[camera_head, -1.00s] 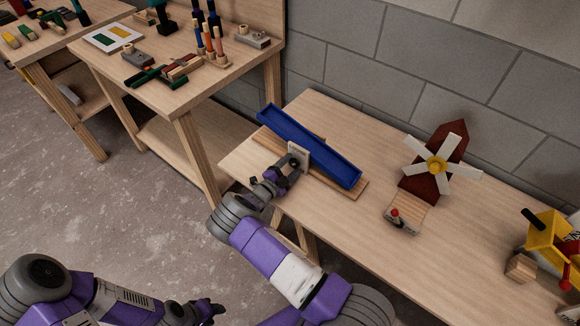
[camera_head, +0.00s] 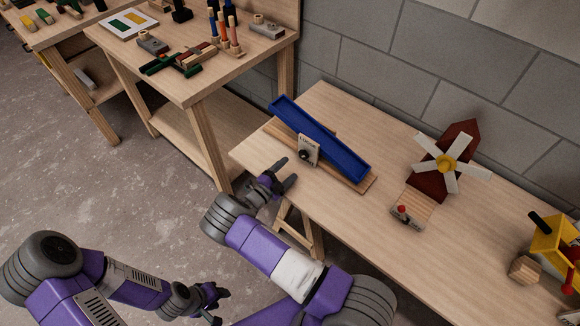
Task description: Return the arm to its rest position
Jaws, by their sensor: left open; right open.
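My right gripper (camera_head: 287,175) is open and empty at the table's front left edge. It is just left of and below the small pale block with a dark knob (camera_head: 308,151), apart from it. My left gripper (camera_head: 222,301) is open and empty, low over the floor in front of the table, with its fingers partly hard to make out. The blue trough (camera_head: 320,139) lies tilted across a wooden base board (camera_head: 361,184) behind the knob block.
The wooden table (camera_head: 350,228) also holds a windmill toy (camera_head: 446,163), a small block with a red knob (camera_head: 404,215), and a yellow toy (camera_head: 551,245) at right. A workbench (camera_head: 190,88) with tools stands at upper left. Bare floor lies left.

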